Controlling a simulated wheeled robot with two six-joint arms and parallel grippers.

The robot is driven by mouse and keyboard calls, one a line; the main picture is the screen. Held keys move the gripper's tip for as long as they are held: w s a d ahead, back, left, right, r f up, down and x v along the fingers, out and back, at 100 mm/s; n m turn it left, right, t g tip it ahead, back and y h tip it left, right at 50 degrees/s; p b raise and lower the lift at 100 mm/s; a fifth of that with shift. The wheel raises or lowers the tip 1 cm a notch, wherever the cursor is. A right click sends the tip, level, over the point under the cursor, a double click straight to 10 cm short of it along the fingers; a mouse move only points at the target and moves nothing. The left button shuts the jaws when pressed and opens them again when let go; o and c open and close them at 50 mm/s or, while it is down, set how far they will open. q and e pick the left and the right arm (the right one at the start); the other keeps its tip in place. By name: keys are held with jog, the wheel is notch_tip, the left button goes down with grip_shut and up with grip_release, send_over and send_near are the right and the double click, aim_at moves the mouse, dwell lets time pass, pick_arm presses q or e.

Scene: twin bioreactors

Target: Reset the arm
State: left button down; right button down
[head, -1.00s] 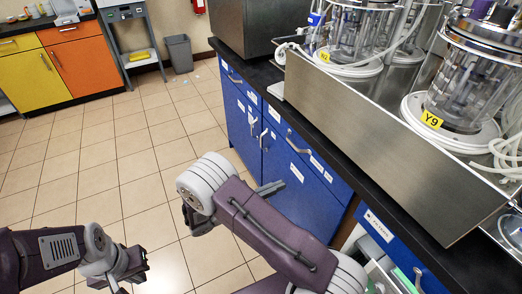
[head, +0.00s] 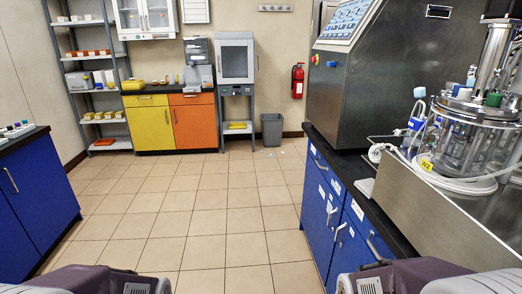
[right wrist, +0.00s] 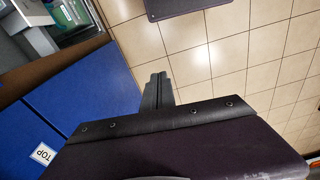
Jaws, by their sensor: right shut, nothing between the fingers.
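My right gripper (right wrist: 157,80) shows in the right wrist view. Its two dark fingers are together with nothing between them, pointing over the tiled floor beside the blue cabinet front. In the head view only the upper parts of my two purple arms show at the bottom edge, one on each side. Neither gripper shows there, and my left gripper is out of sight.
A blue bench (head: 327,215) with a black top stands close on the right, carrying a glass bioreactor (head: 467,140) and a steel machine (head: 372,85). Another blue cabinet (head: 35,195) is at left. The tiled floor (head: 205,225) between them is clear.

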notch_tip(320, 180, up, 21)
jog(key=w+p, duration=0.1)
jog(key=p, duration=2)
jog(key=shift+r, duration=0.1)
